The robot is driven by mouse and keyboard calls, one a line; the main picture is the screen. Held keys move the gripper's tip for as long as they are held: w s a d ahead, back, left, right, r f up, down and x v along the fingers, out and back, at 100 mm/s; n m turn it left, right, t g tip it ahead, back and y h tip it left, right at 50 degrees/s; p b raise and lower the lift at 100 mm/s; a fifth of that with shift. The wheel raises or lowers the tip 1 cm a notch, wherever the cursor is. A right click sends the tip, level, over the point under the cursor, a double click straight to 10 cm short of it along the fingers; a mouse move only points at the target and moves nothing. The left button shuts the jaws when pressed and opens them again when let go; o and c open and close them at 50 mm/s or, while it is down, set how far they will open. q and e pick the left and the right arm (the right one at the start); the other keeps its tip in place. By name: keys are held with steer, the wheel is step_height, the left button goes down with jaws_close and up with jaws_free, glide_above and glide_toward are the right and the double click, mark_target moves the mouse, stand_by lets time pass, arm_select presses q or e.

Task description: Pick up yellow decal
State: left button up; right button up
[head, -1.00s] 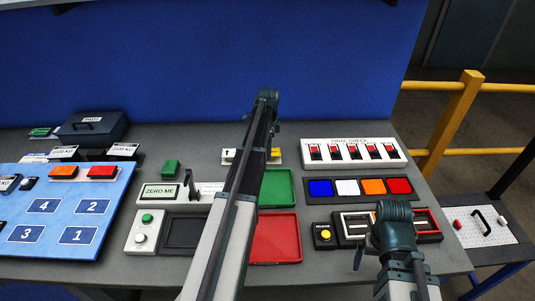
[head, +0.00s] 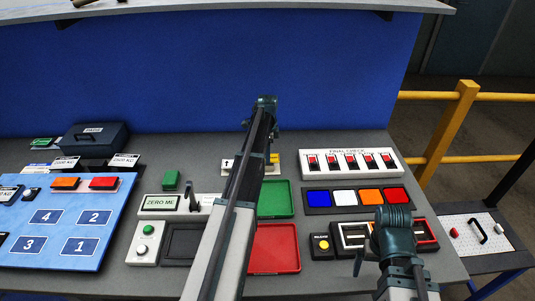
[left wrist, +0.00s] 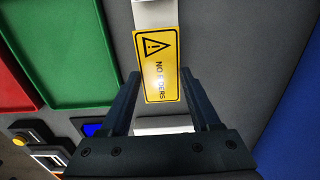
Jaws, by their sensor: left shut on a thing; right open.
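The yellow decal (left wrist: 158,64), with a black warning triangle and black lettering, lies between the two fingers of my left gripper (left wrist: 160,76) in the left wrist view. The fingers are shut on its two long sides. Its upper end in that view meets a white surface. In the head view a small yellow part of the decal (head: 273,158) shows right of my left arm, which hides the rest. My right gripper (head: 359,262) is open and empty, low over the bench at the right.
A green tray (head: 288,199) and a red tray (head: 296,254) lie beside my left arm. Right of them are a row of coloured squares (head: 359,208) and a white panel with red switches (head: 391,174). A blue back wall (head: 180,70) stands behind the bench.

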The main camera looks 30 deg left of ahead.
arm_select(q)
steer(key=s+a+r, duration=0.1)
steer(key=s+a, duration=0.2)
steer(key=s, duration=0.4)
steer(key=s+a+r+p, duration=0.1)
steer(key=s+a, duration=0.2)
steer(key=s, duration=0.4)
steer(key=shift+s+a+r, duration=0.15)
steer(key=shift+s+a, duration=0.1)
steer(key=shift+a, duration=0.15)
